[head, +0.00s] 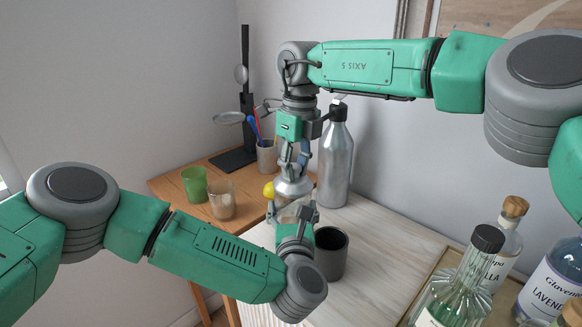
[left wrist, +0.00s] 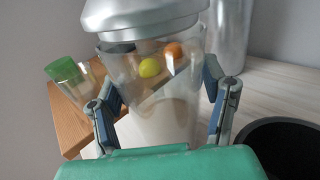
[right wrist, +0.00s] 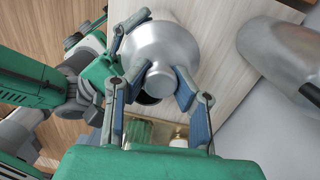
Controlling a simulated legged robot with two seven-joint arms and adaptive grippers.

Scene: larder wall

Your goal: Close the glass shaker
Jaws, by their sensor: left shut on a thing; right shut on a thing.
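The glass shaker has a clear glass body (left wrist: 165,105) and a silver metal lid (right wrist: 160,45). My left gripper (head: 294,214) is shut around the sides of the glass body, which stands upright. My right gripper (head: 293,155) comes from above and is shut on the lid, its fingers on either side of the narrow top. In the left wrist view the lid (left wrist: 145,15) is over the glass mouth. A dark strip of the rim shows below it at the left, and I cannot tell whether it is fully seated.
A metal bottle (head: 335,160) stands close behind at the right. A dark cup (head: 331,252) is just right of my left gripper. Green (head: 195,184) and brownish (head: 222,199) cups stand at the left. Glass bottles (head: 462,280) fill the front right.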

